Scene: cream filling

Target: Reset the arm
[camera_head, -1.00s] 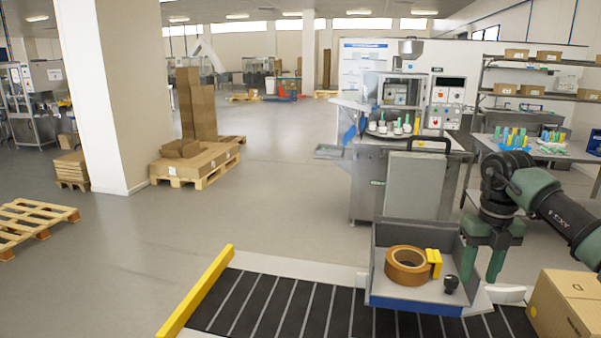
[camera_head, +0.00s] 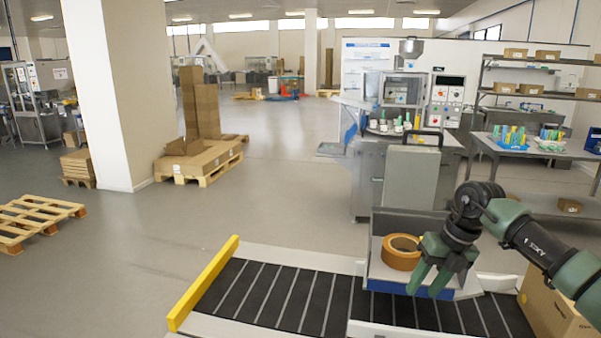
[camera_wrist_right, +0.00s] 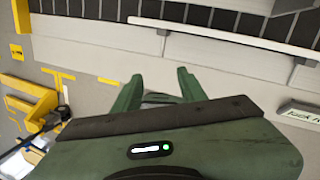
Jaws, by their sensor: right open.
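My right gripper (camera_head: 428,281) is open in the head view, with its green fingers pointing down in front of the grey tray (camera_head: 376,225) on the conveyor. It overlaps the tray's front right part in the picture; I cannot tell how far apart they are. In the right wrist view its two green fingers (camera_wrist_right: 158,92) are spread with nothing between them, over pale grey floor. The left gripper is not in view.
The tray holds a roll of brown tape (camera_head: 401,260). The black striped conveyor (camera_head: 270,295) has a yellow end bar (camera_head: 204,283). A cardboard box (camera_head: 550,305) stands at the lower right. The filling machine (camera_head: 405,115) stands behind.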

